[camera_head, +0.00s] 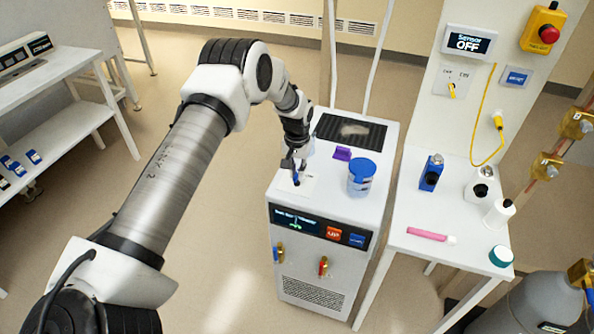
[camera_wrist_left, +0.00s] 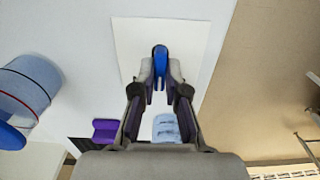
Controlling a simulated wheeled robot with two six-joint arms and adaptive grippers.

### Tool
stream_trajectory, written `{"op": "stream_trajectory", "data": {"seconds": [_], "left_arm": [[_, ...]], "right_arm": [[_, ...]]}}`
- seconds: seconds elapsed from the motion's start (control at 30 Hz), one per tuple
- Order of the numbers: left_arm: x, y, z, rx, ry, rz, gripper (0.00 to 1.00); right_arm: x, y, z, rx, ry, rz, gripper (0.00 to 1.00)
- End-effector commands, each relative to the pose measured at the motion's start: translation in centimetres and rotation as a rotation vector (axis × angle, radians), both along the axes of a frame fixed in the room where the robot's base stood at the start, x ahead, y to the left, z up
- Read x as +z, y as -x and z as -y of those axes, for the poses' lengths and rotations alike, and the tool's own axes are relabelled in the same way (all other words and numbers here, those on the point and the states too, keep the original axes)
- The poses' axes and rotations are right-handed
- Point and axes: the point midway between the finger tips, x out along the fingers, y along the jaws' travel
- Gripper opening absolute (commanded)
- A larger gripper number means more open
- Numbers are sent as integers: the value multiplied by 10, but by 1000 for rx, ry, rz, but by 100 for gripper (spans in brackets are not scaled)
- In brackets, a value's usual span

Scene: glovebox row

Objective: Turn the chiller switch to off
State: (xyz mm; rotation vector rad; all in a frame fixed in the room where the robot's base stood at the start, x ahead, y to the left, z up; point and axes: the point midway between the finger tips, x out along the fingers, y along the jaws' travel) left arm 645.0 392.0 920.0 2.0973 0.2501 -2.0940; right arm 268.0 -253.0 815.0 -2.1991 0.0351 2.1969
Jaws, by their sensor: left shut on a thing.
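The chiller (camera_head: 320,205) is a white cabinet with a dark display, a red button and a blue button on its front. On its top is a white plate (camera_wrist_left: 195,40) with a blue switch handle (camera_wrist_left: 160,54). My left gripper (camera_wrist_left: 160,76) is shut on this handle, with one finger on either side of it. In the head view my left gripper (camera_head: 294,166) reaches down over the chiller top and partly hides the switch. The plate's markings are not readable. My right gripper is not in view.
A blue-lidded jar (camera_head: 361,178) and a small purple object (camera_head: 342,153) stand on the chiller top beside my gripper. A white bench (camera_head: 400,220) with bottles stands to the right.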

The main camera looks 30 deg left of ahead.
Motion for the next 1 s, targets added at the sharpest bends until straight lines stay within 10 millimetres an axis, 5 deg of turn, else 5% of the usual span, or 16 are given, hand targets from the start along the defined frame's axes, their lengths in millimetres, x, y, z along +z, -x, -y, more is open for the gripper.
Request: {"op": "stream_trajectory", "data": {"seconds": [0.17,0.2,0.27,0.67,1.0], "left_arm": [[-2,1,0,0,1,-4,0],[-2,1,0,-1,1,-4,19],[-2,1,0,-1,1,-4,38],[9,0,0,-2,0,1,38],[89,-1,0,-1,1,1,38]], "right_arm": [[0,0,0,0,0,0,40],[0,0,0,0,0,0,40],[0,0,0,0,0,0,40],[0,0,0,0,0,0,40],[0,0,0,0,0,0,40]]}}
